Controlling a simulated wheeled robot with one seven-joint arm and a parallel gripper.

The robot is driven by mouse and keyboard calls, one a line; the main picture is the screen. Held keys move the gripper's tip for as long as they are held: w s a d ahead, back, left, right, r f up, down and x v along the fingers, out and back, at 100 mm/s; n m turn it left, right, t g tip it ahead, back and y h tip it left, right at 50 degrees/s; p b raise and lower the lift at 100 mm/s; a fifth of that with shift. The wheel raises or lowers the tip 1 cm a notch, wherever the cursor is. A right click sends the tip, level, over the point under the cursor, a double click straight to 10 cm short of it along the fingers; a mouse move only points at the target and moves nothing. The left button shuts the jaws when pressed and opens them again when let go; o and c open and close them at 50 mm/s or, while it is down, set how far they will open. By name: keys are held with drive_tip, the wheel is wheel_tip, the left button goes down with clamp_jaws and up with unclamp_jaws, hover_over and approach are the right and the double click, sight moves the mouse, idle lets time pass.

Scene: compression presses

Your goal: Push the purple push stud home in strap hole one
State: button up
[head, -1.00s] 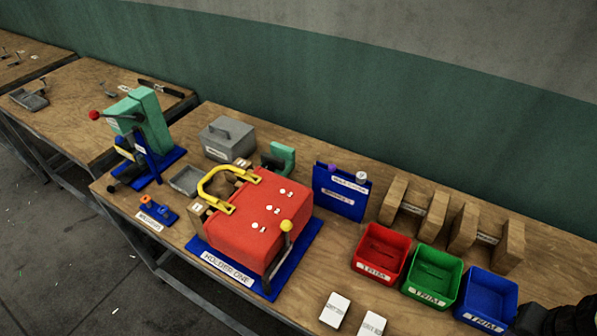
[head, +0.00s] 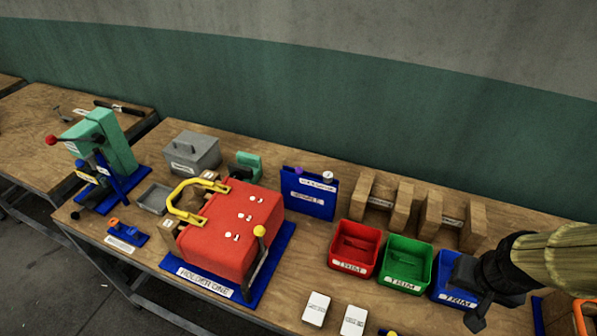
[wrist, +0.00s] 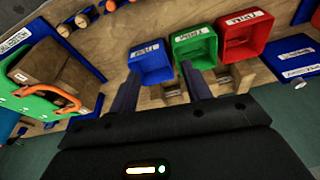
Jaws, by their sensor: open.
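A small purple piece (head: 299,173) shows at the top of an upright blue gauge block (head: 309,197); I cannot tell for sure that it is the push stud. A red bag-shaped body (head: 222,238) with a yellow handle (head: 184,205) sits in the blue base marked HOLDER ONE (head: 200,279). White spots on its top look like numbered strap holes, too small to read. My gripper (head: 474,310) is at the right, by the blue trim bin, well apart from the holder. In the wrist view its two fingers (wrist: 159,88) are apart and empty.
Red (head: 353,247), green (head: 405,263) and blue (head: 452,279) trim bins stand in a row beside wooden blocks (head: 383,200). A teal press (head: 100,150) stands at the left. White cards (head: 316,308) lie in front. A green body with an orange handle (wrist: 55,102) shows in the wrist view.

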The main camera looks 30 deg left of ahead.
drive_tip(key=w+a+f+t+y, duration=0.1)
drive_tip(key=w+a+f+t, duration=0.25)
drive_tip(key=w+a, duration=0.75)
drive_tip(key=w+a+f+t, duration=0.35)
drive_tip(key=w+a, duration=0.45)
drive_tip(key=a, duration=0.5)
drive_tip(key=n+t+y, duration=0.4)
drive_tip(key=t, duration=0.2)
approach(298, 171)
drive_tip(key=shift+w+a+r+b, duration=0.15)
drive_tip(key=shift+w+a+b, duration=0.2)
drive_tip(key=shift+w, duration=0.3)
drive_tip(key=shift+g, duration=0.3)
drive_tip(key=shift+p+x, duration=2.1)
drive_tip(key=shift+x, duration=1.6)
